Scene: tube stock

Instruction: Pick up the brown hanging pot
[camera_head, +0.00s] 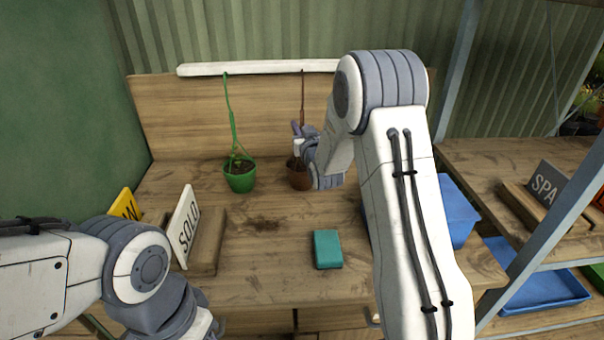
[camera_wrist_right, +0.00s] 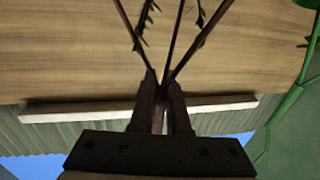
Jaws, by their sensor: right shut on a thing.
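The brown hanging pot (camera_head: 299,178) is at the back of the wooden table, right of the green hanging pot (camera_head: 240,180). Its thin brown hanger rises above it. My right gripper (camera_head: 300,138) is just above the brown pot and partly hides it. In the right wrist view, the dark fingers (camera_wrist_right: 161,92) are shut on the brown hanger (camera_wrist_right: 172,45), where its strands come together. Whether the pot touches the table is unclear. My left arm is at the lower left, with its gripper mostly cut off by the bottom edge.
A white rail (camera_head: 250,69) runs along the back board above the pots. A teal block (camera_head: 327,249) lies in front on the table. A blue bin (camera_head: 459,212) stands right of my right arm. The table's middle is clear.

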